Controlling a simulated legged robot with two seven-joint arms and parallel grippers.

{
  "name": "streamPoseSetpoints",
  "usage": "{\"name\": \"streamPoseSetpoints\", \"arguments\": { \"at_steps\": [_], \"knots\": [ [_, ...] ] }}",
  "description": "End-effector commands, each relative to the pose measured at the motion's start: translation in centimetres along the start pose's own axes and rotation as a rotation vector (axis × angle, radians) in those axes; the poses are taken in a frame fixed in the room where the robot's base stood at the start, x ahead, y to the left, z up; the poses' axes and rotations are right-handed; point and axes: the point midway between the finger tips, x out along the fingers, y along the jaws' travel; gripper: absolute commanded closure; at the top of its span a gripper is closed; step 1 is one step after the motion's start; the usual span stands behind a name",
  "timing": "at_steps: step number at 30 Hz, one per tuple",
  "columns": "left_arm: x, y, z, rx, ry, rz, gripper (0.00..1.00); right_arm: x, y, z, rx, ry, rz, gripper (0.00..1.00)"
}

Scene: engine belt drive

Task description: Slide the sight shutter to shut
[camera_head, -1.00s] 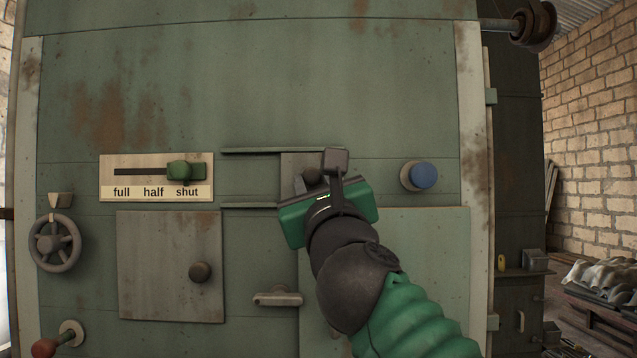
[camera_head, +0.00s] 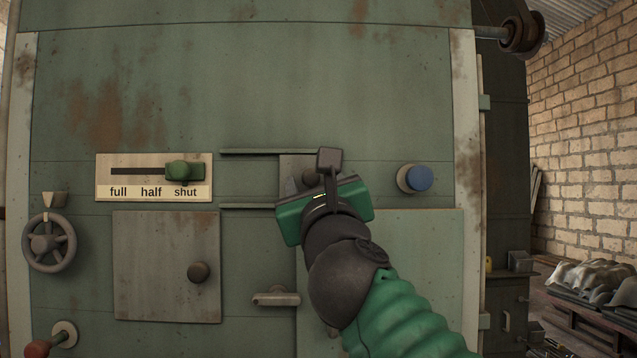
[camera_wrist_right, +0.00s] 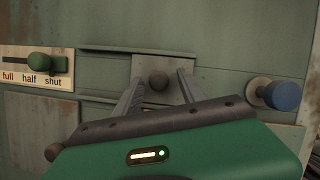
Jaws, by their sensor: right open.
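In the head view the right gripper (camera_head: 314,184) covers the right part of the plate. My left gripper is not in view.
A slider (camera_head: 180,171) labelled full, half, shut sits left at shut. A blue knob (camera_head: 419,178) stands right of the shutter. Below are a square door (camera_head: 165,265) with a knob and a handle (camera_head: 276,298). A handwheel (camera_head: 49,242) and red-tipped lever (camera_head: 50,345) are far left.

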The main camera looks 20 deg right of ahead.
Motion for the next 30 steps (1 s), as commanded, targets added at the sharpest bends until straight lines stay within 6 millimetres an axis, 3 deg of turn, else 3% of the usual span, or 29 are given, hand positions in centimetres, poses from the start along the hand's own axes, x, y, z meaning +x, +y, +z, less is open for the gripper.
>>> {"name": "streamPoseSetpoints", "arguments": {
  "at_steps": [5,8,22,25,30],
  "knots": [
    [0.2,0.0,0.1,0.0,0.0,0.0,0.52,-0.3,-0.1,-0.1,0.002,-0.001,0.001,0.52],
    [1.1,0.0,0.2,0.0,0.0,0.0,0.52,-1.6,-0.1,-0.3,0.002,-0.002,0.0,0.52],
    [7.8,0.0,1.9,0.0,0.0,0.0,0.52,-14.6,0.9,-0.6,0.001,-0.002,0.005,0.52],
    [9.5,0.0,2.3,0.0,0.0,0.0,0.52,-15.8,1.3,-0.6,0.001,-0.003,0.006,0.52],
    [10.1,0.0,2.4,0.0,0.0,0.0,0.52,-16.6,0.9,-0.3,0.0,0.002,0.003,0.52]
  ]
}}
